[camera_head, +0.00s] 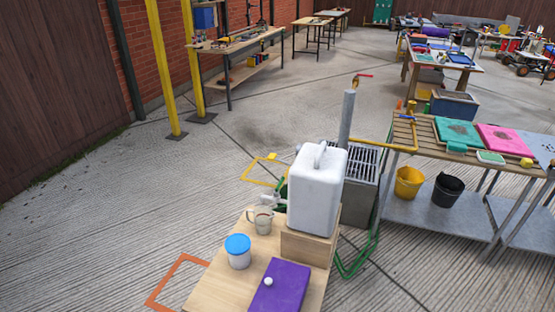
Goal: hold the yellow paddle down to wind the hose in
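A small yellow piece (271,156), which looks like the paddle, shows near the floor behind the wooden table. It is by the corner of a yellow outline on the ground. A green hose (356,268) hangs in loops on the right of the table and runs up towards the grey metal stand. More green parts (280,197) show left of the white jerrycan, which hides much of what is behind it; I cannot tell whether they are a reel. Neither of my grippers is in view.
The near wooden table (214,282) holds a white jerrycan (317,190) on a wooden block, a jug (262,219), a blue-lidded tub (238,252) and a purple box (279,288). A grated grey stand (364,165) with a post is behind. Concrete at left is open.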

